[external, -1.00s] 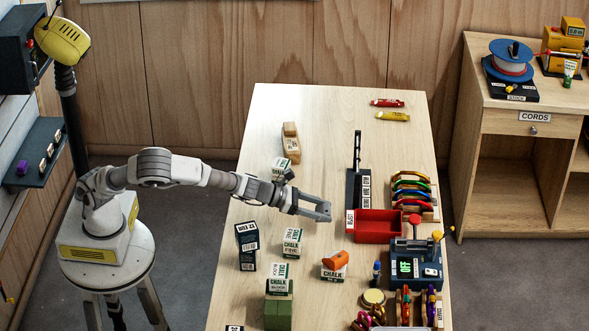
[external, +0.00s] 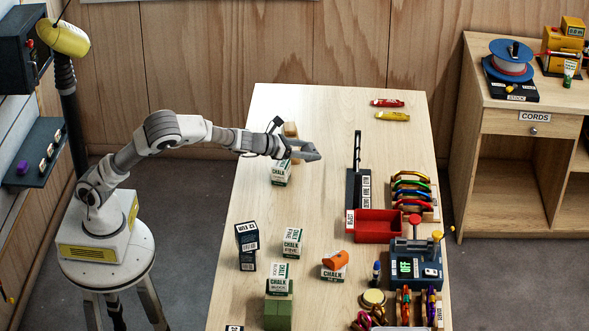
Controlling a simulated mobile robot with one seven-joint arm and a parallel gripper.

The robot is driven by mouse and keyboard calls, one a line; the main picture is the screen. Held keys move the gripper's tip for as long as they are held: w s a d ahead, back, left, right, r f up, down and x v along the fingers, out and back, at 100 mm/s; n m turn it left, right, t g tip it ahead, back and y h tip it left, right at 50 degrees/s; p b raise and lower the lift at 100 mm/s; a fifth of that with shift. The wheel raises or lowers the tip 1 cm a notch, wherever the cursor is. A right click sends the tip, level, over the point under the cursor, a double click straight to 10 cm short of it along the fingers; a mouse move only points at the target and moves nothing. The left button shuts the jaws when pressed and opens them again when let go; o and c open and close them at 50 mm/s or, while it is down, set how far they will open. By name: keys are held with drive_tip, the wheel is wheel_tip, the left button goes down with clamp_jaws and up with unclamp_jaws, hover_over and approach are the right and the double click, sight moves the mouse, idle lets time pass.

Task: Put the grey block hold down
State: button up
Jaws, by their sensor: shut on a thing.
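My gripper (external: 310,152) is over the table's left half, in front of a wooden piece (external: 290,130) and up and right of a white chalk box (external: 281,173). It is shut, with the grey block hold between its fingers. The hold is small and grey like the fingers, so its outline cannot be told apart here. The gripper looks held above the table; its exact height cannot be told.
More chalk boxes (external: 291,242) stand nearer the front; one has an orange hold (external: 335,260) on top. A red tray (external: 377,227) and a blue switch box (external: 416,268) stand to the right. The table's middle back (external: 325,115) is clear.

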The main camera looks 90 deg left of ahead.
drive_tip(key=s+a+n+g+y, duration=0.1)
drive_tip(key=s+a+n+y, duration=0.1)
drive_tip(key=s+a, duration=0.6)
drive_tip(key=s+a+n+g+y, duration=0.2)
drive_tip(key=s+a, duration=0.3)
drive_tip(key=a, duration=0.7)
hover_over(265, 126)
drive_tip(key=f, duration=0.5)
drive_tip(key=shift+w+d+f, duration=0.1)
drive_tip(key=shift+d+f, duration=0.25)
drive_tip(key=shift+d, duration=0.05)
drive_tip(key=shift+a+f+p, duration=0.3)
drive_tip(key=shift+a, duration=0.15)
drive_tip(key=shift+f, duration=1.95)
drive_tip(key=shift+f+b, duration=0.25)
drive_tip(key=shift+b, duration=0.1)
drive_tip(key=o, duration=1.4)
drive_tip(key=shift+r, duration=0.1)
